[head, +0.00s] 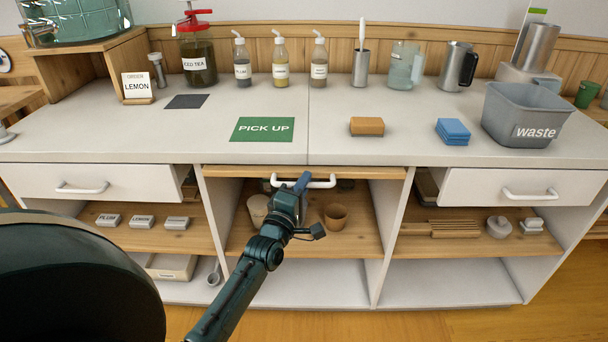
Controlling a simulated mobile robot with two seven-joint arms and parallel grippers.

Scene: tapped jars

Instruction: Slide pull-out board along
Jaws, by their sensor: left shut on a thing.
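The pull-out board (360,173) shows as a thin wooden front edge just under the counter, in the middle bay. Its white bar handle (322,184) is fixed to the front. My left gripper (303,182) reaches up from below and is shut on the handle near its middle. The gripper hides part of the handle. Little of the board's top shows, so I cannot tell exactly how far out it is. My right gripper is out of view.
Drawers with white handles stand partly out at left (95,184) and right (520,190). Beneath the board, a shelf (355,245) holds cups, including a brown one (335,216). On the counter (350,95) are a green pick-up mat (263,129), sponges and a grey waste bin (525,112).

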